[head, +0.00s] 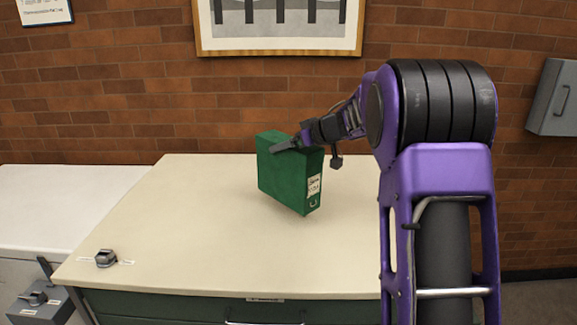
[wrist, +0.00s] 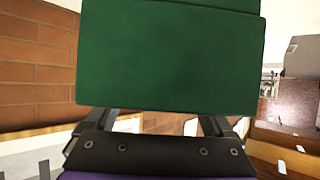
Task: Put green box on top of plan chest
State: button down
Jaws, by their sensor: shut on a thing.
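The green box (head: 288,182) is an upright file box with a white label on its narrow end. It is over the cream top of the plan chest (head: 190,235), towards the back and right of centre, and looks slightly tilted. I cannot tell whether its lower edge touches the top. My gripper (head: 290,146) is shut on the upper part of the green box, reaching in from the right. In the wrist view the green box (wrist: 170,60) fills the upper middle and hides the fingertips.
A small dark metal object (head: 105,258) sits at the chest's front left corner. A lower white surface (head: 60,205) adjoins on the left. A brick wall (head: 120,110) with a framed picture (head: 280,45) stands behind. The left and front of the chest top are mostly clear.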

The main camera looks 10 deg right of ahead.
aim_at(315, 151)
jog(key=shift+f+b, duration=0.9)
jog(key=shift+f, duration=1.25)
grip_release()
jog(key=shift+f, duration=0.15)
jog(key=shift+r, duration=0.2)
jog(key=p+v, duration=0.2)
jog(key=v, duration=1)
jog(key=shift+f, duration=0.1)
